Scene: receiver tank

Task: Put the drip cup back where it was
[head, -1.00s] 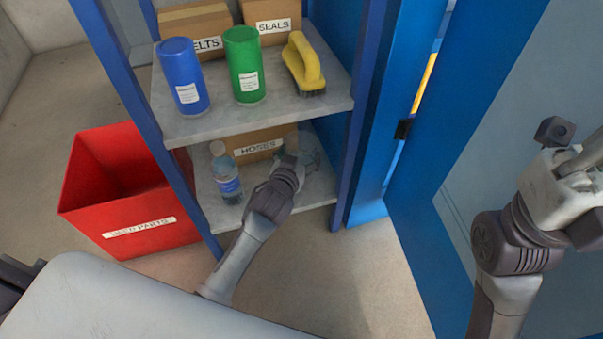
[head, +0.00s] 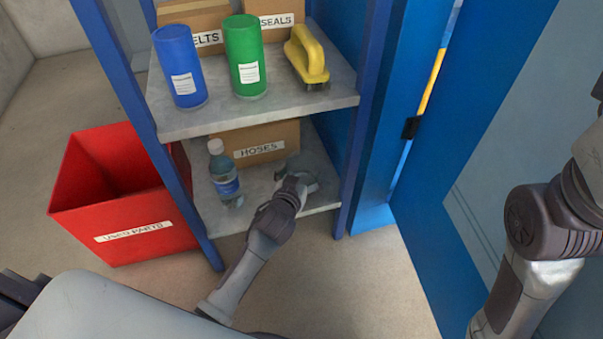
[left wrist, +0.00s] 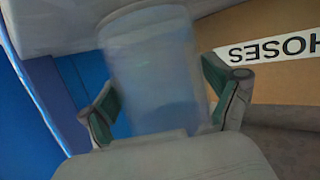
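The drip cup is a clear, pale, see-through vessel. In the left wrist view the cup (left wrist: 155,70) stands between the two green-padded fingers of my left gripper (left wrist: 165,102), which look closed against its sides. In the head view my left gripper (head: 300,180) reaches into the lower shelf (head: 262,190), right of the water bottle and in front of the HOSES box. The cup (head: 318,165) shows only faintly there, partly behind the gripper. I cannot tell whether it touches the shelf. My right arm is at the right edge, its fingers out of frame.
A water bottle (head: 224,175) stands left of my left gripper. The HOSES box (head: 258,143) is behind. The upper shelf (head: 235,115) holds a blue can (head: 180,68), a green can (head: 245,58) and a yellow brush (head: 306,55). A red bin (head: 120,200) stands at left; a blue door (head: 450,170) at right.

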